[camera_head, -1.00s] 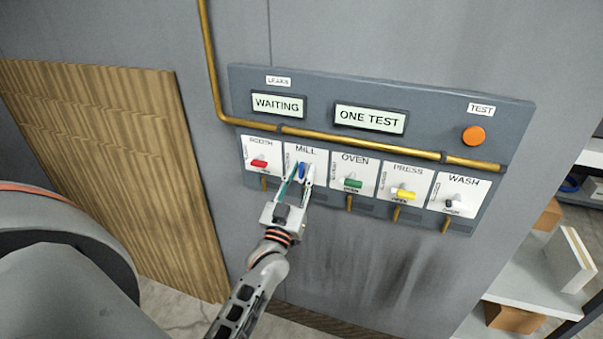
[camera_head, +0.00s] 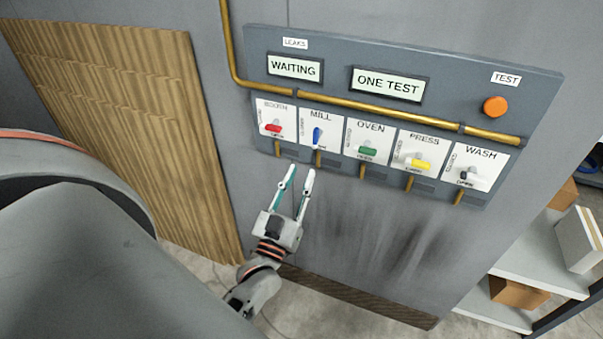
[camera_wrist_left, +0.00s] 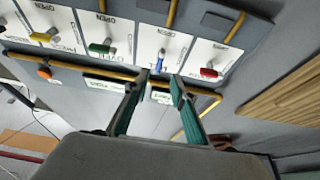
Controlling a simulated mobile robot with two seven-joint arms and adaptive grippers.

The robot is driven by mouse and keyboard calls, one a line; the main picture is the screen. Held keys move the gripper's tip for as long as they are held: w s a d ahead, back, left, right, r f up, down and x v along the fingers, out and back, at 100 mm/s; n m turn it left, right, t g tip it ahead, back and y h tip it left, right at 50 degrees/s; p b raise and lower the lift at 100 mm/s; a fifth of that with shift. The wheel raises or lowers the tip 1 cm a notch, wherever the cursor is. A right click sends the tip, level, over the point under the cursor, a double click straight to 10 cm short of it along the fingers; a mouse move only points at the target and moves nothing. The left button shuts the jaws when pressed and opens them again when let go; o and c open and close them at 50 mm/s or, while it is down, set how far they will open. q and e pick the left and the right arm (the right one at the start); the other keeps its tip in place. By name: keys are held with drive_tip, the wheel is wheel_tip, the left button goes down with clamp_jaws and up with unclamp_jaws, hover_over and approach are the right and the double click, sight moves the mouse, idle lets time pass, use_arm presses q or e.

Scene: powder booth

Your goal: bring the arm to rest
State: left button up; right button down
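My left gripper (camera_head: 298,182) is below the control panel (camera_head: 530,108), apart from it, with its two fingers spread and nothing between them. The blue MILL handle (camera_head: 317,136) stands close to upright above the fingertips. The red BOOTH handle (camera_head: 271,128), green OVEN handle (camera_head: 367,151), yellow PRESS handle (camera_head: 418,163) and dark WASH handle (camera_head: 467,175) lie roughly sideways. In the left wrist view the open fingers (camera_wrist_left: 161,84) show with the blue handle (camera_wrist_left: 159,62) beyond them. My right gripper is in neither view.
A brass pipe (camera_head: 378,107) crosses the panel. Displays read WAITING (camera_head: 294,68) and ONE TEST (camera_head: 388,84). An orange TEST button (camera_head: 496,106) is at the right. A wooden panel (camera_head: 130,120) is at left, shelves with boxes (camera_head: 520,293) at right. The wall below the panel is clear.

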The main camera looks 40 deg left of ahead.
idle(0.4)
use_arm(q)
drive_tip(key=s+d+f+m+g+h, duration=0.35)
drive_tip(key=d+f+h, duration=0.35)
drive_tip(key=f, duration=0.5)
drive_tip(key=s+d+f+m+g, duration=0.2)
drive_tip(key=s+d+f+g, duration=0.1)
drive_tip(key=s+f, duration=0.2)
drive_tip(key=s+d+f+m+g+h, duration=0.1)
drive_tip(key=s+d+f+m+g, duration=0.1)
drive_tip(key=s+d+f+g, duration=0.2)
wheel_tip(320, 180, down, 4)
drive_tip(key=shift+s+d+f, duration=0.15)
drive_tip(key=shift+s+d, duration=0.1)
drive_tip(key=shift+s, duration=0.8)
drive_tip(key=shift+a, duration=0.1)
